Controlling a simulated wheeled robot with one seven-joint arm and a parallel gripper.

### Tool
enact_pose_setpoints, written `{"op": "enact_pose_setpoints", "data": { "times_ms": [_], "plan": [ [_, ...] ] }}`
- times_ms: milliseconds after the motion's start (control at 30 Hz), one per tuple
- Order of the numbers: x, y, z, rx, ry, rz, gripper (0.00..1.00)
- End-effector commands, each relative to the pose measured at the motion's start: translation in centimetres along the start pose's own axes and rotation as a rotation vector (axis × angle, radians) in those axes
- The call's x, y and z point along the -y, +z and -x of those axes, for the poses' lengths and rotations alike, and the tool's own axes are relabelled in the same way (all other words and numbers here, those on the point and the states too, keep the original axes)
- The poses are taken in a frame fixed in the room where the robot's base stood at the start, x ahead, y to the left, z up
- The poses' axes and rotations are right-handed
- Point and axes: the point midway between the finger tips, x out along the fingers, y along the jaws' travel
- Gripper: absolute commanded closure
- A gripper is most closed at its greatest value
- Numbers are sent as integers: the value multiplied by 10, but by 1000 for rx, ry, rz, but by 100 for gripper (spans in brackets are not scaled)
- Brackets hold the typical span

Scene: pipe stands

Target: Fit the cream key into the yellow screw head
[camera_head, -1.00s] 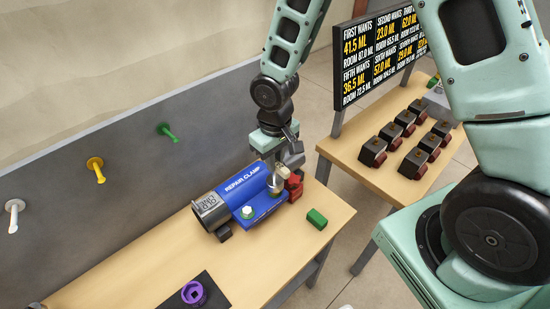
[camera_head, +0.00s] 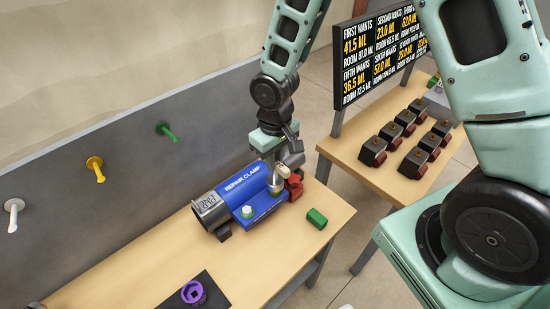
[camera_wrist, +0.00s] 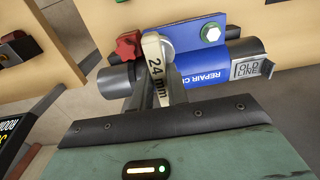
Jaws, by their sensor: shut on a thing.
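My gripper (camera_wrist: 160,90) is shut on the cream key (camera_wrist: 155,50), which is marked 24 mm. The key's far end lies over a screw position on the blue repair clamp (camera_wrist: 200,66), beside a round grey part. That screw's head is mostly hidden, so I cannot tell its colour or whether the key is seated. In the head view my gripper (camera_head: 284,165) is above the right end of the clamp (camera_head: 240,190). A pale hex bolt (camera_head: 247,212) stands on the clamp's left part and shows in the wrist view (camera_wrist: 212,33).
The clamp is on a dark pipe (camera_head: 208,214) on the wooden bench. A red knob (camera_wrist: 128,46) is close beside the key. A green block (camera_head: 317,219) and purple ring (camera_head: 193,293) lie on the bench. White, yellow (camera_head: 96,167) and green pegs are on the grey panel.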

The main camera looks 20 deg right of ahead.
Motion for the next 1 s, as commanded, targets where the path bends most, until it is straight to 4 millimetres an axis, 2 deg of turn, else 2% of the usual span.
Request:
{"op": "enact_pose_setpoints", "data": {
  "times_ms": [1000],
  "plan": [
    [0, 0, -20, 0, 0, 0, 100]
  ]
}}
